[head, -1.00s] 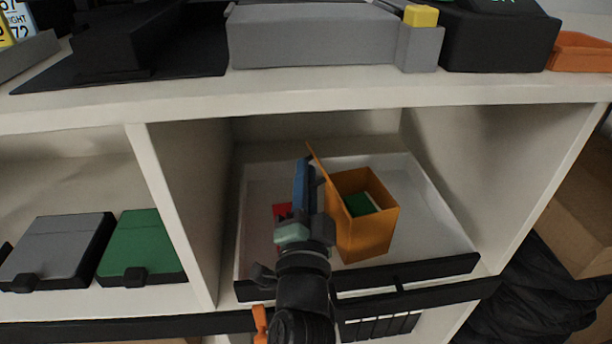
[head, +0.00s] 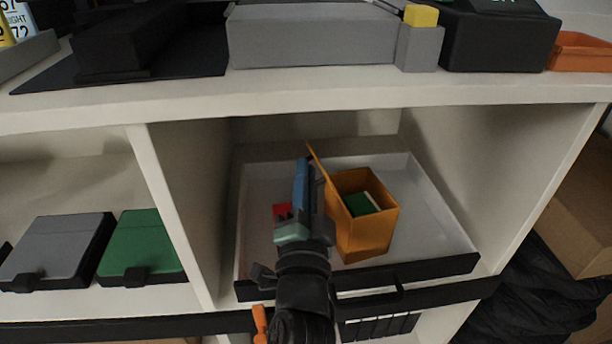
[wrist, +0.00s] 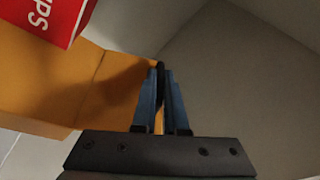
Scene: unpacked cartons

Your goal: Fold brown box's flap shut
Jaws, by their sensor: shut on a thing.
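The brown box (head: 366,236) stands upright in the white tray, open at the top, with a green item (head: 358,205) and a pale edge inside. Its flap (head: 324,167) stands up and tilts outward on the left side. My gripper (head: 305,172), with blue fingers, is at the left of the box against the flap. In the wrist view, the gripper's fingers (wrist: 161,80) are closed together with a thin strip of orange-brown flap (wrist: 158,122) between them. The orange-brown surface (wrist: 90,85) spreads to the left there. My gripper hides part of the flap's lower side.
The white tray (head: 440,205) with a black front sits in a shelf compartment. A red item (head: 282,210) lies left of my gripper; red packaging (wrist: 45,15) shows in the wrist view. The shelf divider (head: 172,215) is at left. The tray's right side is clear.

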